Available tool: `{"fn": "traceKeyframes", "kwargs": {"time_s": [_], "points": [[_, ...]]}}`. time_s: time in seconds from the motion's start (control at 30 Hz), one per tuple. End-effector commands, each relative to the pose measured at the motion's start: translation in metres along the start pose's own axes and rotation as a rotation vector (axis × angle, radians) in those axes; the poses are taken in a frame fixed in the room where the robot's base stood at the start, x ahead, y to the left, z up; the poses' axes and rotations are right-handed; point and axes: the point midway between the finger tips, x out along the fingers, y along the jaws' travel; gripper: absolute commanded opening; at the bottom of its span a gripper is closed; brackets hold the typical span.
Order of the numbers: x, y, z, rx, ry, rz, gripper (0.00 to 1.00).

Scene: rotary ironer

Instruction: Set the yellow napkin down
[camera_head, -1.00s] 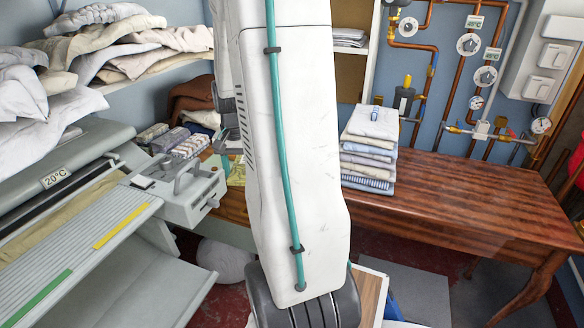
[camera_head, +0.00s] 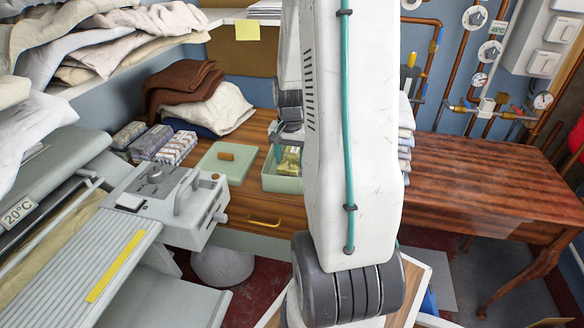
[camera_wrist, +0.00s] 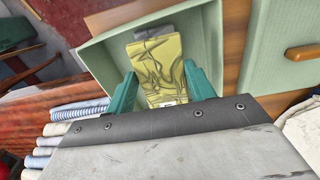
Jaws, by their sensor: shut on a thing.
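The yellow napkin (camera_wrist: 162,66) is a folded, patterned yellow-green cloth between the two teal fingers of my gripper (camera_wrist: 159,90) in the wrist view. My gripper is shut on it. The napkin is over or inside the pale green box (camera_wrist: 101,52), which stands open; I cannot tell whether it touches the floor of the box. A grey folded thing (camera_wrist: 162,31) shows beyond the napkin. In the head view the napkin (camera_head: 290,161) shows at the green box (camera_head: 283,184), partly hidden by my arm.
A green lid (camera_head: 211,168) with a wooden handle lies left of the box on the wooden table. Wrapped packs (camera_head: 162,145), folded cloths (camera_head: 215,108) and the ironer (camera_head: 160,205) are further left. A folded linen stack (camera_head: 405,135) stands right, partly behind my arm.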

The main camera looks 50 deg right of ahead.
Motion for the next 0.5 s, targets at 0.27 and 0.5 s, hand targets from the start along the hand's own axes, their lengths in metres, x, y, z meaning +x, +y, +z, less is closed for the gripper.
{"fn": "traceKeyframes", "kwargs": {"time_s": [0.27, 0.5], "points": [[0.032, 0.002, 0.000, 0.002, -0.003, 0.001, 0.28], [0.039, 0.002, -0.001, 0.004, 0.001, 0.000, 0.28]]}}
